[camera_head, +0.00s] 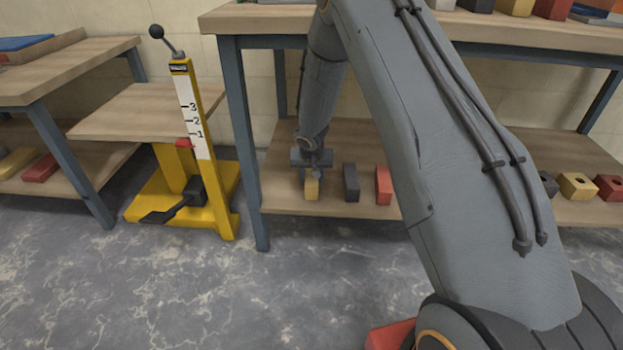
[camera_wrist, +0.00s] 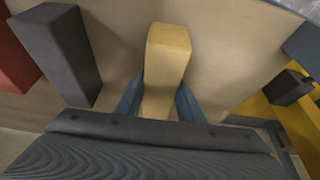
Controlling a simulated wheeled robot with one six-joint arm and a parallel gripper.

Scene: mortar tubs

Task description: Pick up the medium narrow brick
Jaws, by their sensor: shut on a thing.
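My gripper (camera_head: 312,172) reaches down to the lower shelf of the workbench at the centre left. Its two blue fingers (camera_wrist: 160,105) are shut on a narrow yellow brick (camera_wrist: 168,55), one finger on each side. In the head view the yellow brick (camera_head: 311,190) shows below the gripper, at the shelf's front left. I cannot tell whether it touches the shelf. A dark grey narrow brick (camera_head: 351,183) and a red brick (camera_head: 383,184) stand to its right. The wrist view shows the grey brick (camera_wrist: 58,45) and part of the red brick (camera_wrist: 14,55) on the left.
The lower shelf (camera_head: 285,160) has a blue table leg (camera_head: 245,150) close to the left of my gripper. A yellow lift stand (camera_head: 190,150) is beyond it. Bricks with holes (camera_head: 577,184) stand at the shelf's right. My arm hides the shelf's middle.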

